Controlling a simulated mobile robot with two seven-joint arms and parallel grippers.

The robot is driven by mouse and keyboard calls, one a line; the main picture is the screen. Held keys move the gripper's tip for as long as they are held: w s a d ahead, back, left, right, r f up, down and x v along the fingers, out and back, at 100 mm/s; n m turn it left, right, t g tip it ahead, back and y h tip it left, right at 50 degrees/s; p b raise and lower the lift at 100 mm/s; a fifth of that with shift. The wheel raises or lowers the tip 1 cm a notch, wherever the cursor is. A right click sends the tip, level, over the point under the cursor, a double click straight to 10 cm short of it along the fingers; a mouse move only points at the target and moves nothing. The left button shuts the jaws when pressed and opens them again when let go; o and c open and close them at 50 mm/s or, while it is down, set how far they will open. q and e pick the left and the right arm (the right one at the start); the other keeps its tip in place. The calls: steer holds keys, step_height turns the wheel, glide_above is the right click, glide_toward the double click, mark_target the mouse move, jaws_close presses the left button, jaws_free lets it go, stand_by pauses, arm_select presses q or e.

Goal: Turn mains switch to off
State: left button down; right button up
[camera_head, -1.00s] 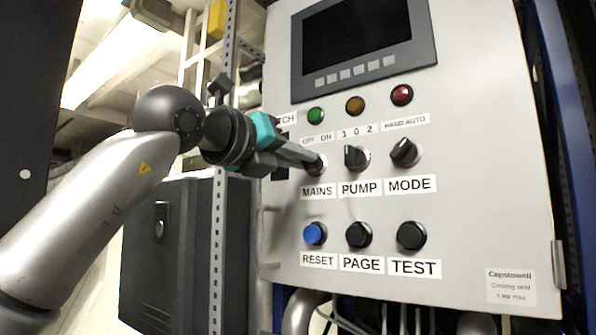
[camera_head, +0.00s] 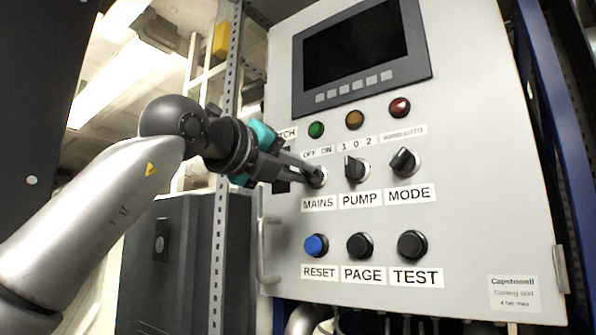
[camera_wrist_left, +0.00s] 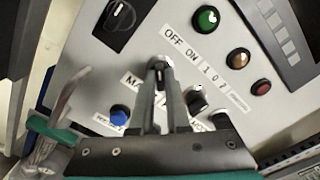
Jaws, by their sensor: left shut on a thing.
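The mains switch (camera_head: 317,177) is a black rotary knob on the grey panel, above the MAINS label and below the OFF ON label. My left gripper (camera_head: 313,176) reaches it from the left, its two fingers shut on the knob. In the left wrist view the fingertips (camera_wrist_left: 160,66) close around the mains knob (camera_wrist_left: 160,70) from both sides. The fingers hide much of the knob, so I cannot tell exactly where it points. My right gripper is not in view.
The pump knob (camera_head: 356,170) and mode knob (camera_head: 404,162) sit to the right. Below are the blue reset button (camera_head: 315,245) and the black page (camera_head: 360,246) and test (camera_head: 411,244) buttons. A door handle (camera_head: 266,251) sticks out at the panel's left edge.

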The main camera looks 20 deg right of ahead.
arm_select(q)
steer(key=c, duration=0.9)
jaws_free()
steer(key=shift+s+a, duration=0.25)
steer(key=shift+a, duration=0.15)
steer(key=b+v, duration=0.4)
steer(key=v, duration=1)
steer(key=shift+s, duration=0.15)
